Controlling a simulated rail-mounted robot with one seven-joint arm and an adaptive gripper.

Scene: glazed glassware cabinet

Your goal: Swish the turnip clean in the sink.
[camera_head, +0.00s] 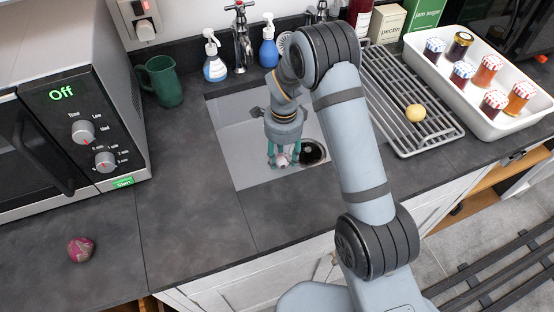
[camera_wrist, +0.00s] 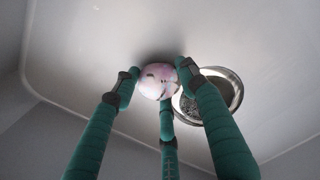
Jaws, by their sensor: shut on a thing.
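My gripper (camera_head: 282,160) is down in the sink (camera_head: 243,150), its green fingers shut on a small round turnip (camera_wrist: 157,81). The turnip is white and pinkish purple with some dark marks. In the wrist view the three fingers (camera_wrist: 158,88) close around it near the sink floor, beside the round drain (camera_wrist: 216,92). I cannot tell whether the turnip touches the floor. In the head view it is mostly hidden between the fingers. I see no clear water surface in the basin.
A tap (camera_head: 241,40) and two soap bottles, one clear (camera_head: 214,65) and one blue (camera_head: 268,50), stand behind the sink. A green mug (camera_head: 162,80), microwave (camera_head: 75,110) and purple-red vegetable (camera_head: 80,249) are left. A rack (camera_head: 395,85) with a yellow fruit (camera_head: 415,112) and a jar tray (camera_head: 480,120) are right.

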